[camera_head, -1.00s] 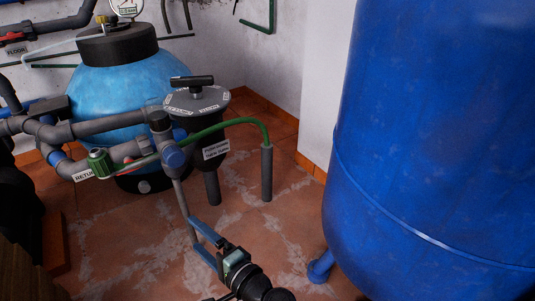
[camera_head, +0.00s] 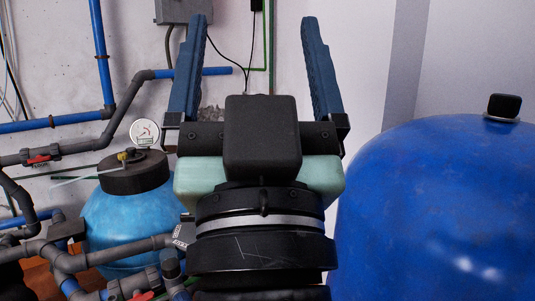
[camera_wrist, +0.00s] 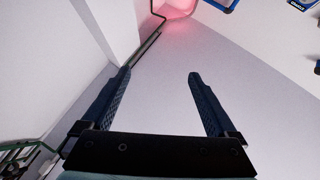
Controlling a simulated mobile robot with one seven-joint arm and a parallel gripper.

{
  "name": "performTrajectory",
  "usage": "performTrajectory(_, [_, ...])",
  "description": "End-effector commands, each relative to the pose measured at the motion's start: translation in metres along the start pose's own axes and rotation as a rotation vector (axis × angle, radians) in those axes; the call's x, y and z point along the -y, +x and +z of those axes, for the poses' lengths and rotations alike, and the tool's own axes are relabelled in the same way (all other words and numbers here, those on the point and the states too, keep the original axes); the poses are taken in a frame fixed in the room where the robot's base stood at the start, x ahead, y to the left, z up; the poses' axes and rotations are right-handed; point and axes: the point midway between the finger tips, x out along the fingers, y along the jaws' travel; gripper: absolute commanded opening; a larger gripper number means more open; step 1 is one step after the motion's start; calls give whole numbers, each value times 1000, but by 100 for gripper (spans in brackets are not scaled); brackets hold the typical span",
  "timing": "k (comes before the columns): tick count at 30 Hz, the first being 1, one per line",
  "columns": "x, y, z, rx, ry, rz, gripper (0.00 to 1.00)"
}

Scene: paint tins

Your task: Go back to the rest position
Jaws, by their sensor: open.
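My gripper (camera_head: 254,30) is raised in the middle of the head view, its two blue fingers pointing up and spread wide apart. Nothing is between them. In the wrist view my gripper (camera_wrist: 160,80) is also open and empty, with a pale plain surface beyond it. No paint tin can be made out in these views.
A large blue tank (camera_head: 440,200) fills the right side. A smaller light-blue tank (camera_head: 130,225) with a gauge (camera_head: 145,132) stands at the left among grey pipes (camera_head: 60,150). A grey box (camera_head: 184,10) and cables are on the wall behind.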

Motion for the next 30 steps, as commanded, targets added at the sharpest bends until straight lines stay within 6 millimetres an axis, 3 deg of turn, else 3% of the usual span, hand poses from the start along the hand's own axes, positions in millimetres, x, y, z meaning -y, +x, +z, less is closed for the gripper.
performTrajectory(1, [-5,5,-48,-79,-53,33,93])
performTrajectory(2, [-7,5,-68,-113,-82,53,93])
performTrajectory(3, [-6,22,-73,-89,-72,46,93])
performTrajectory(6, [-6,44,-96,-85,-69,44,93])
performTrajectory(30, [0,212,-281,-81,-65,41,93])
